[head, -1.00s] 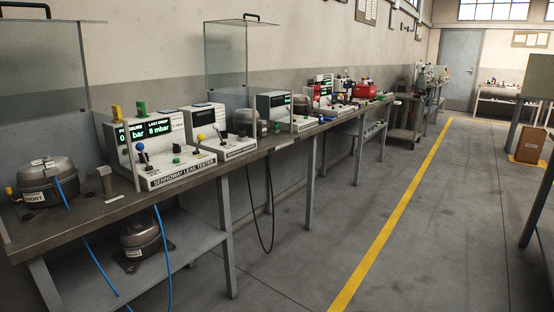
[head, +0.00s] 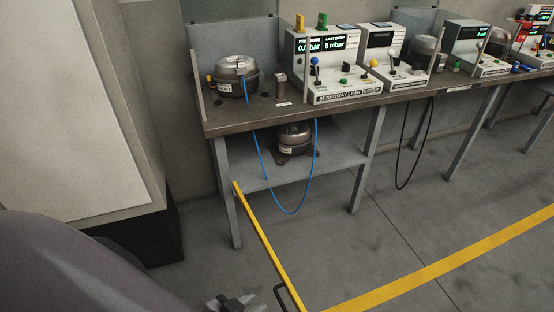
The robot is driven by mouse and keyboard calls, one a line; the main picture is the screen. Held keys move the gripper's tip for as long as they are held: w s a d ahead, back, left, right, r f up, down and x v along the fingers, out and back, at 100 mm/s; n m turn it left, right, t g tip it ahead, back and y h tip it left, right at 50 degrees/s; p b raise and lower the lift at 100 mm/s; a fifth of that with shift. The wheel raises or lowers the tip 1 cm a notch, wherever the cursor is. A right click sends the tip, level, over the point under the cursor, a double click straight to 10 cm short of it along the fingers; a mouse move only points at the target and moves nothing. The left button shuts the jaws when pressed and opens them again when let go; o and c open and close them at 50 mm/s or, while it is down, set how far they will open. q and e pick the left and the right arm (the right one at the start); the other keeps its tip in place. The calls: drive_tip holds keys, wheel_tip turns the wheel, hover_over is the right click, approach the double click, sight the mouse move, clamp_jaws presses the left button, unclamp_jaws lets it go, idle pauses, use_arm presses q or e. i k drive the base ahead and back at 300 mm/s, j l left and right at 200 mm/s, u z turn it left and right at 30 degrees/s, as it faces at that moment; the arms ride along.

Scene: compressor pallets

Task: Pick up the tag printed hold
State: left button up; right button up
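I cannot read the word hold on any tag in the head view. A small pale tag (head: 241,66) is on the upper front of the grey compressor (head: 238,80) at the bench's left end. Another small pale tag (head: 284,103) lies on the bench by a short grey post, its print too small to read. My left gripper (head: 236,304) shows only partly at the bottom edge, low and well apart from the bench. Its fingers are cut off, so its opening is unclear. My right gripper is out of view.
The leak tester (head: 330,70) stands right of the compressor, with more units beyond. A second compressor (head: 294,138) sits on the lower shelf (head: 340,160). A blue hose (head: 262,165) hangs in front. A pale panelled block (head: 70,120) fills the left. Floor before the bench is mostly clear.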

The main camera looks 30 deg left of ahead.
sight(300, 22)
drive_tip(key=u, duration=1.05)
